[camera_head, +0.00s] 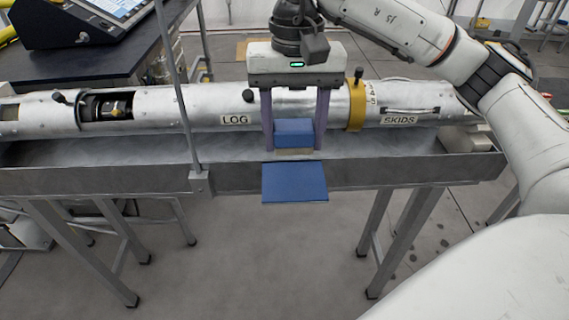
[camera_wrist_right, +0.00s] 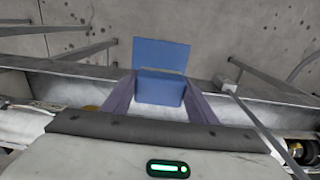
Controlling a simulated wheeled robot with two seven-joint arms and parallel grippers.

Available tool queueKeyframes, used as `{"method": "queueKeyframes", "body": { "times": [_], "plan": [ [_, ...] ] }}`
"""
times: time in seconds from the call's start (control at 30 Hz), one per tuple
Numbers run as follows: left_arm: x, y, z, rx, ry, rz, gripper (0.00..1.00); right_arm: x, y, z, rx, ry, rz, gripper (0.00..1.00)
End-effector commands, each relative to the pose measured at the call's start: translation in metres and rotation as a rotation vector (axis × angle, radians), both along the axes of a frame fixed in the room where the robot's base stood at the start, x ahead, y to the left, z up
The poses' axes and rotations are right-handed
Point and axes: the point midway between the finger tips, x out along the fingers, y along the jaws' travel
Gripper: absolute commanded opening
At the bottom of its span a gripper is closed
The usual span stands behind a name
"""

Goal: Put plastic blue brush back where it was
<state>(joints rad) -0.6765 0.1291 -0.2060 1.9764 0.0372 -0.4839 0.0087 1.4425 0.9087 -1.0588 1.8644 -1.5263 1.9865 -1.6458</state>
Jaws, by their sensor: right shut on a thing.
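The plastic blue brush (camera_head: 295,183) shows as a flat blue panel with a smaller blue block behind it and a pale strip between them. My right gripper (camera_head: 295,148) points down over the metal trough and is shut on the brush, with a purple-grey finger on each side of the block. In the right wrist view the brush (camera_wrist_right: 160,55) shows between and beyond the fingertips (camera_wrist_right: 160,108). The panel overlaps the trough's front wall in the head view; I cannot tell whether it touches it. My left gripper is not in view.
A long metal tube (camera_head: 215,108) with LOG and SKIDS labels and a yellow band (camera_head: 356,103) lies along the trough (camera_head: 100,172), behind the brush. A thin upright post (camera_head: 183,90) stands left of my gripper. A dark table (camera_head: 85,68) with a console is at back left.

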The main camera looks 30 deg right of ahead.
Motion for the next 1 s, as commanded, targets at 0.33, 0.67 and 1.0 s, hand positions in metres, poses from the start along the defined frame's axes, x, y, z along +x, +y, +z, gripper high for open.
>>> {"method": "queueKeyframes", "body": {
  "times": [0.33, 0.67, 1.0],
  "plan": [
    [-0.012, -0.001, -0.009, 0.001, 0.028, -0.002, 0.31, 0.0, 0.0, -0.042, 0.0, 0.0, 0.0, 0.28],
    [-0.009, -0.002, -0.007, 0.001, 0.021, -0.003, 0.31, 0.0, 0.0, -0.073, 0.0, -0.004, 0.001, 0.28],
    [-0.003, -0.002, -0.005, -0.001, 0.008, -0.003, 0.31, 0.0, 0.0, -0.076, 0.001, -0.003, 0.001, 0.65]
  ]
}}
